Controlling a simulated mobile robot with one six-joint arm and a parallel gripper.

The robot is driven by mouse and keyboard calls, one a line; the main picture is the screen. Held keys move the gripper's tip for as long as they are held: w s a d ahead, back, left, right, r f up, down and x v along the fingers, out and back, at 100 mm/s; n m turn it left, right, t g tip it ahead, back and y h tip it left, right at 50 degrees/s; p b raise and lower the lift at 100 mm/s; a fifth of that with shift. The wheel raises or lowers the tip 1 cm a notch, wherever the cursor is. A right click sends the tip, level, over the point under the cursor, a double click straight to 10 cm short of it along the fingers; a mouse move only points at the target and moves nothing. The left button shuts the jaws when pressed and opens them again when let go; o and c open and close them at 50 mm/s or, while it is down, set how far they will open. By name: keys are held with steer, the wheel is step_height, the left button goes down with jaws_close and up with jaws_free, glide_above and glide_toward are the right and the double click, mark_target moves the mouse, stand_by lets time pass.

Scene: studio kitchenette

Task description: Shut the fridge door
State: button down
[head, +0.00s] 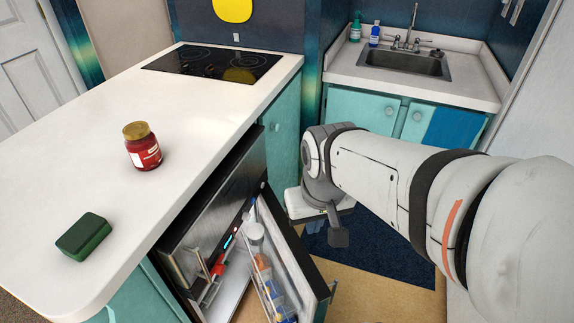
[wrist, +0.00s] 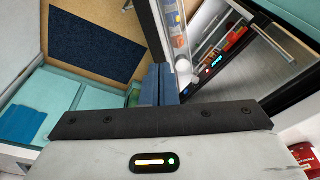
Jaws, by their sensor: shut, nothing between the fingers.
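The fridge under the counter stands open. Its door (head: 300,245) is swung out to the right, with bottles in its inner racks. The lit interior of the fridge (head: 228,285) shows beside it. In the wrist view the dark door edge (wrist: 149,25) and the fridge interior (wrist: 225,45) are at the top. My gripper (head: 338,238) is just right of the door, on its outer side. In the wrist view my gripper (wrist: 166,78) has its fingers together and empty, close to the end of the door edge. I cannot tell whether they touch it.
The white counter (head: 100,110) above the fridge holds a red jar (head: 143,147) and a green block (head: 84,237). A sink cabinet (head: 368,110) stands at the back. A dark blue mat (head: 375,252) lies on the floor right of the door.

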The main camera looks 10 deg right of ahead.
steer(key=w+d+f+m+g+y, duration=0.2)
steer(key=w+d+f+m, duration=0.45)
steer(key=w+f, duration=0.3)
steer(key=w+d+f+m+y, duration=0.1)
steer(key=d+f+m, duration=0.4)
steer(key=f, duration=0.4)
steer(key=d+f+m+y, duration=0.1)
steer(key=d+f+m, duration=0.35)
steer(key=f, duration=0.55)
steer(key=s+a+f+b, duration=0.1)
steer(key=a+f+b, duration=0.1)
steer(key=a+f, duration=0.6)
steer(key=shift+s+f+g, duration=0.2)
steer(key=shift+f+g, duration=0.15)
steer(key=shift+g, duration=0.05)
